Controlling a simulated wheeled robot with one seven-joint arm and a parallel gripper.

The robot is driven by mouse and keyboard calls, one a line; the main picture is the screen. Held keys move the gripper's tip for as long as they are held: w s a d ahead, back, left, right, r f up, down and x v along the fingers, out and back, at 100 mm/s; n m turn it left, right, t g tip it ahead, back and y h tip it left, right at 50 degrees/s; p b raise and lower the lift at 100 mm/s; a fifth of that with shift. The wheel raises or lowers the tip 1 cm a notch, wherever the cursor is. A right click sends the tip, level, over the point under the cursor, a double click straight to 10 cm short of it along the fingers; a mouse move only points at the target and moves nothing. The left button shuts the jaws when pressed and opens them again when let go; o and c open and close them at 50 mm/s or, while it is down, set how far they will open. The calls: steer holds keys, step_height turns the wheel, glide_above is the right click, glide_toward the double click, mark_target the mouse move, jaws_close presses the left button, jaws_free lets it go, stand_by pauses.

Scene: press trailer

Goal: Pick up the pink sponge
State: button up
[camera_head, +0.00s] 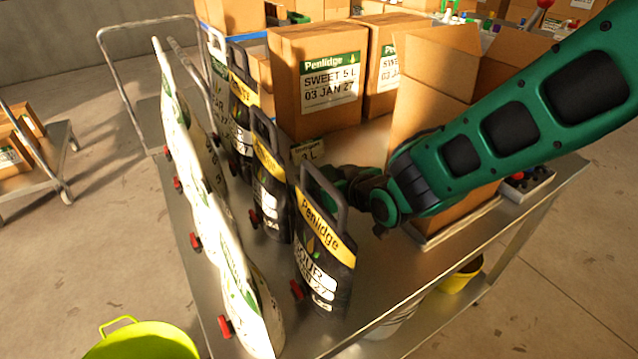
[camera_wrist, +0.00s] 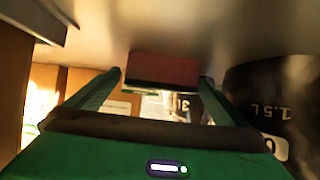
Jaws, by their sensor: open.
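The pink sponge (camera_wrist: 165,68) shows in the wrist view as a dull pinkish-red block with a darker lower face, near the metal tabletop. My gripper (camera_wrist: 161,77) is open, with one finger on each side of the sponge in that view and some space beside it. I cannot tell whether the fingertips reach as far as the sponge. In the head view my gripper (camera_head: 340,182) is low over the table, partly hidden behind a black pouch. The sponge is hidden in the head view.
Black Penlidge pouches (camera_head: 325,245) and white pouches (camera_head: 235,260) stand in rows on the metal table (camera_head: 395,275). A black pouch (camera_wrist: 275,100) is close at the right in the wrist view. Cardboard boxes (camera_head: 315,75) stand behind, and an open box (camera_head: 430,90) is beside my arm.

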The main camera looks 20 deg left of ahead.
steer(key=shift+x, duration=0.85)
steer(key=c, duration=1.1)
steer(key=shift+r, duration=0.1)
step_height(320, 180, up, 28)
